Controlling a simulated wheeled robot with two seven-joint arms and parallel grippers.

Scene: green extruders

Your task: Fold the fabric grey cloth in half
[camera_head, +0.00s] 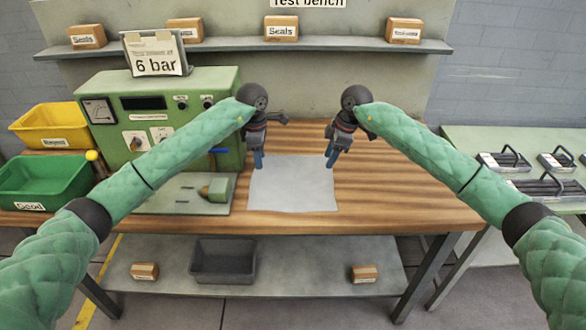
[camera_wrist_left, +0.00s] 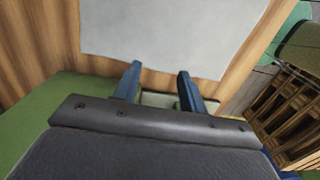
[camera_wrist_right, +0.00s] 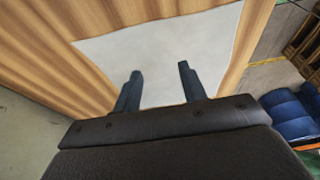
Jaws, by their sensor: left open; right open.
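The grey cloth (camera_head: 292,187) lies flat and spread out on the wooden table (camera_head: 400,200), near its front edge. My left gripper (camera_head: 257,164) is open and empty at the cloth's far left corner. My right gripper (camera_head: 331,160) is open and empty at the far right corner. In the left wrist view the cloth (camera_wrist_left: 170,35) lies beyond the open fingers (camera_wrist_left: 158,80). In the right wrist view the cloth (camera_wrist_right: 165,60) lies between and beyond the open fingers (camera_wrist_right: 160,83). Whether the fingertips touch the cloth, I cannot tell.
A green test machine (camera_head: 160,120) with a "6 bar" sign stands left of the cloth, its base plate (camera_head: 175,197) close to the cloth's left edge. Green (camera_head: 45,180) and yellow (camera_head: 50,125) bins are further left. The table right of the cloth is clear.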

